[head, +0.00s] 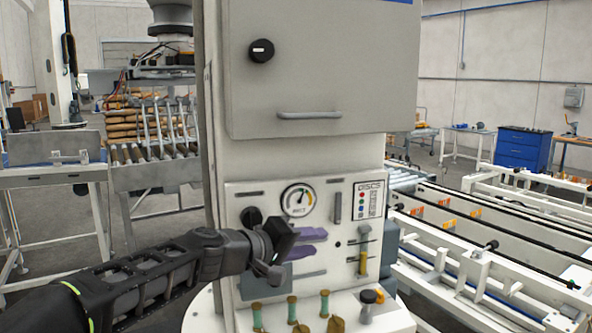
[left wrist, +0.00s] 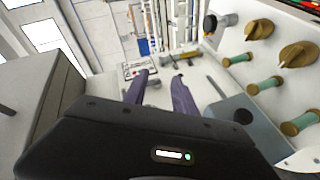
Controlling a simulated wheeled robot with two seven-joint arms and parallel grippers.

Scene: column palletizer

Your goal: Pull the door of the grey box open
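The grey box (head: 350,70) is mounted on the upper part of the pale column. Its front door looks shut, with a round black knob (head: 261,50) at upper left and a grey bar handle (head: 310,115) along the lower edge. My left gripper (head: 318,242) is well below the handle, in front of the lower control panel. Its purple fingers are apart with nothing between them; they also show in the left wrist view (left wrist: 160,82). The grey box is not clearly seen in the left wrist view. My right gripper is in neither view.
The control panel (head: 245,196) has a gauge (head: 298,200) and a yellow-handled lever (head: 363,262). Below it, a ledge carries teal-handled parts (head: 292,308) and a black knob (head: 368,296). Conveyor rails (head: 470,255) run at right. Space in front of the box door looks clear.

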